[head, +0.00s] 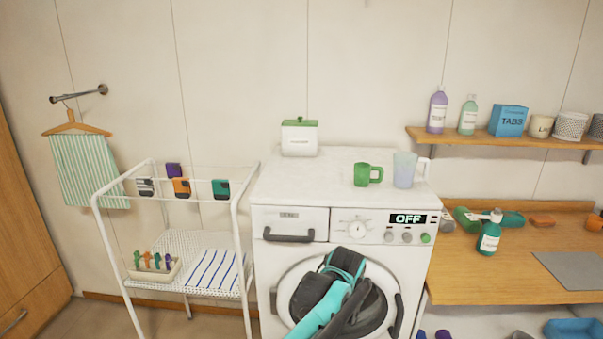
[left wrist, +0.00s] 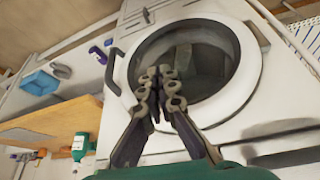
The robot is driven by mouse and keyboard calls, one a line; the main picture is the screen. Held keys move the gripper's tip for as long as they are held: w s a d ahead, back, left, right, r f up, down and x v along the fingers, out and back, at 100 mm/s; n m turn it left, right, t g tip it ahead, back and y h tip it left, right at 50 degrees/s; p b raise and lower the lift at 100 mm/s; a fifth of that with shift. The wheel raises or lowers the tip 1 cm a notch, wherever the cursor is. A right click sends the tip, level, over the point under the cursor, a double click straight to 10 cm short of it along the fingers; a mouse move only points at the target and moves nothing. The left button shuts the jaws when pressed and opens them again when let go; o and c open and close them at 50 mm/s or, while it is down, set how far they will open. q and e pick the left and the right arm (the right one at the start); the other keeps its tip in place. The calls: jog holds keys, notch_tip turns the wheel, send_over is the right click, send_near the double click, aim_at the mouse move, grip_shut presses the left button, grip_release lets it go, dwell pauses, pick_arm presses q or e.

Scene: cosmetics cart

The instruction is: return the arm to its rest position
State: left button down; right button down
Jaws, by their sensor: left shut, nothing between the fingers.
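My left arm (head: 335,295), teal and dark grey, is raised and folded in front of the washing machine (head: 289,220) in the head view. Its fingertips cannot be made out there. In the left wrist view, my left gripper (left wrist: 161,73) is shut and empty, its fingertips together in front of the round door of the washing machine (left wrist: 255,75). I cannot tell how far the fingers are from the door. My right gripper is in neither view.
A green mug (head: 362,175), a clear jug (head: 404,170) and a white canister (head: 299,138) stand on the washer top. A white drying rack (head: 239,240) is on the left. A wooden counter (head: 480,280) with a teal bottle (head: 489,235) is on the right, below a shelf (head: 500,139).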

pick_arm(q)
jog(key=s+a+r+n+t, duration=0.1)
jog(key=s+a+r, duration=0.1)
jog(key=s+a, duration=0.8)
jog(key=s+a+r+n+t, duration=0.15)
jog(key=s+a, duration=0.45)
jog(key=a, duration=0.8)
jog(key=s+a+f+y, duration=0.1)
jog(key=s+a+f, duration=0.3)
jog(key=s, duration=0.4)
jog(key=shift+s+a+f, duration=0.25)
jog(key=shift+s+a, duration=0.1)
jog(key=shift+a, duration=0.55)
